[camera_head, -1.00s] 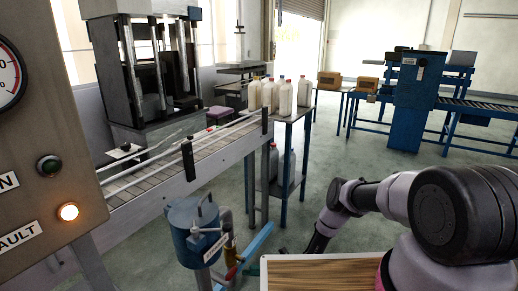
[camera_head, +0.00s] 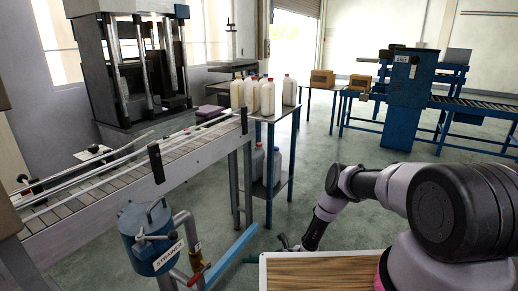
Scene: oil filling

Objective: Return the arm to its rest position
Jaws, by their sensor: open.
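My arm (camera_head: 395,190) is bent and reaches from the lower right toward the middle of the head view. My gripper (camera_head: 284,243) hangs low at its end, just behind the wooden-topped board (camera_head: 325,272). It is small and partly hidden, but its jaws look apart with nothing visible between them. It is clear of the bottle table and the blue strainer.
A blue strainer (camera_head: 150,240) with pipes and a red-handled valve (camera_head: 197,275) stands at lower left, beside a conveyor (camera_head: 130,180). White bottles (camera_head: 268,97) stand on a blue-legged table (camera_head: 290,112). Open floor (camera_head: 370,150) lies behind my arm.

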